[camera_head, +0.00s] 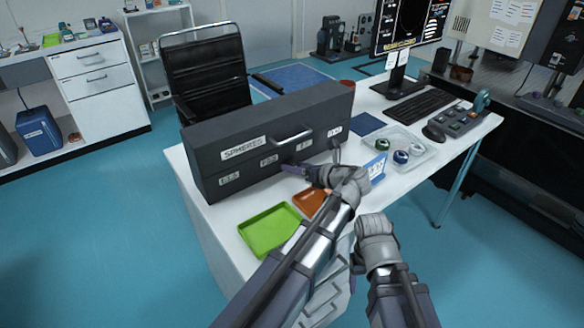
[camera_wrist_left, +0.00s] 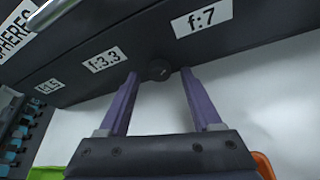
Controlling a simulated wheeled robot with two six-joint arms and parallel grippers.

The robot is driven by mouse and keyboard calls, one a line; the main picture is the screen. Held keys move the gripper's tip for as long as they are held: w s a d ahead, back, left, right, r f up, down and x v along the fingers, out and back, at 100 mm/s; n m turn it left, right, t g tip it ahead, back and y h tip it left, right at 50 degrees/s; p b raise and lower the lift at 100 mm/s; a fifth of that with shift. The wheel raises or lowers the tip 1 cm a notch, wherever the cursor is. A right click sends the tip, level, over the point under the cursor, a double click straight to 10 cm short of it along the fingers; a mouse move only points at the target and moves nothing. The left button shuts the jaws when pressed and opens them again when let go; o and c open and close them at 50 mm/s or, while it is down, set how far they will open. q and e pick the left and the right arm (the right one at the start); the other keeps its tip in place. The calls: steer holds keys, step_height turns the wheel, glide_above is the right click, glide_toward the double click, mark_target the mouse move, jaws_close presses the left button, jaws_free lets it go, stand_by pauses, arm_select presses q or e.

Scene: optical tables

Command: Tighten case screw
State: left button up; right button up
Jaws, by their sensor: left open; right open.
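The black case (camera_head: 262,137), labelled "SPHERES", lies closed on the white table. Its screw (camera_wrist_left: 158,70) is a small dark round head on the labelled front in the left wrist view, near the lower edge between the f:3.3 and f:7 labels. My left gripper (camera_head: 312,160) is at the case front. In the left wrist view its open purple fingers (camera_wrist_left: 160,76) stand on either side of the screw, with gaps showing; contact cannot be told. I cannot make out the screw in the head view. My right gripper (camera_head: 374,228) is low at the table's front, fingers hidden.
A green tray (camera_head: 268,230) and an orange tray (camera_head: 309,202) lie before the case. To the right are a clear tray (camera_head: 420,150) with round items, a keyboard (camera_head: 420,107) and a control box (camera_head: 462,122). A chair (camera_head: 208,72) stands behind.

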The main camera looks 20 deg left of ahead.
arm_select(q)
jaws_close()
stand_by(0.4)
stand_by(0.4)
steer(key=shift+s+n+h, duration=0.15)
steer(key=shift+n+h, duration=0.15)
steer(key=shift+n, duration=0.3)
steer(key=shift+s+a+n+t+h, duration=0.1)
steer(key=shift+n+t+h, duration=0.4)
steer(key=shift+n+t, duration=0.25)
steer(key=shift+n+t+h, duration=0.4)
steer(key=shift+n+t, duration=0.15)
steer(key=shift+n, duration=0.5)
steer(key=shift+a+n+t, duration=0.1)
steer(key=shift+n+t, duration=0.3)
steer(key=shift+n, duration=0.2)
steer(key=shift+b, duration=0.3)
